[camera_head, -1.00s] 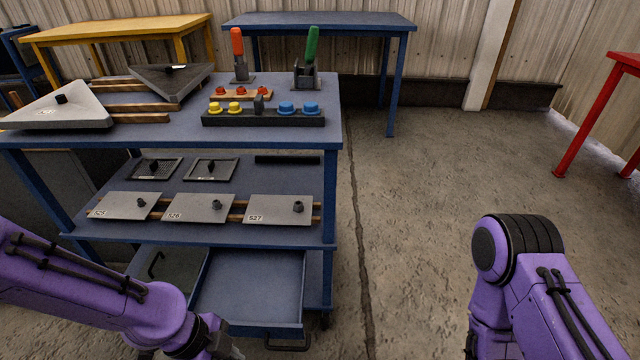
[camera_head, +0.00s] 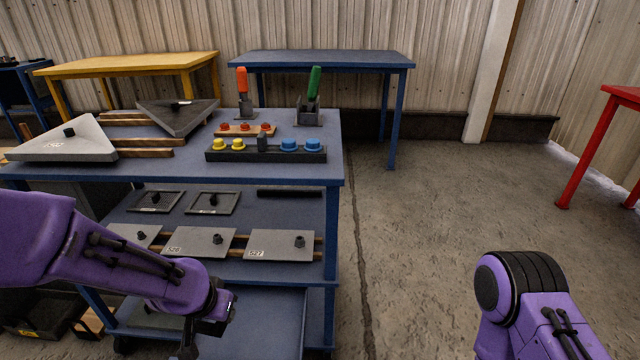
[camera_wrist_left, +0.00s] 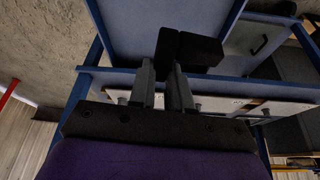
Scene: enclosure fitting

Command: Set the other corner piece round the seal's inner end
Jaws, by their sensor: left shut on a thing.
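My left gripper (camera_head: 192,345) hangs in front of the blue cart, below its middle shelf, at the lower edge of the head view. In the left wrist view its two fingers (camera_wrist_left: 163,75) are shut on a black, blocky corner piece (camera_wrist_left: 190,50), held at the fingertips. The fingers hide part of the piece. In the head view the held piece cannot be made out. I cannot identify the seal for certain; a dark strip (camera_head: 290,193) lies at the back of the middle shelf. My right arm shows at the lower right, but its gripper is out of view.
The blue cart (camera_head: 335,182) carries grey triangular plates, a rack (camera_head: 265,155) of coloured knobs and two upright clamps on top. Lidded plates (camera_head: 282,244) lie on its middle shelf. An open drawer (camera_head: 270,320) is below. Floor right of the cart is clear.

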